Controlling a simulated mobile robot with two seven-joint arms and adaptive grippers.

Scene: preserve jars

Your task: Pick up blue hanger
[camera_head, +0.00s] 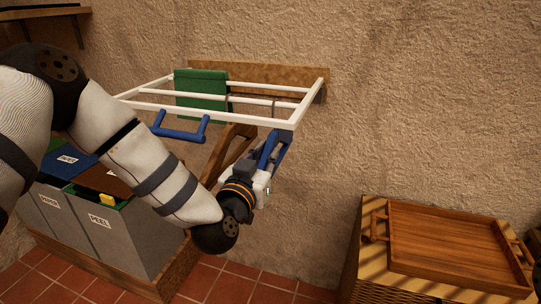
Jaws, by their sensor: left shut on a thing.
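A white rack (217,104) is mounted on a brown wall board. A blue hanger (181,135), a bar with two uprights, hangs at the rack's front left. Another blue piece (268,148), which looks like a second blue hanger, is at the rack's front right corner. My left gripper (277,152) is there, just below the corner, shut on this blue piece. The gripper and wrist hide part of it, and I cannot tell whether it still touches the rack. My right gripper is not in view.
A green cloth or panel (203,89) hangs on the rack. Grey bins (109,236) stand below at left. A wooden tray (447,239) lies on a wicker-sided chest (372,265) at right. Bare wall and tiled floor (262,291) lie between.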

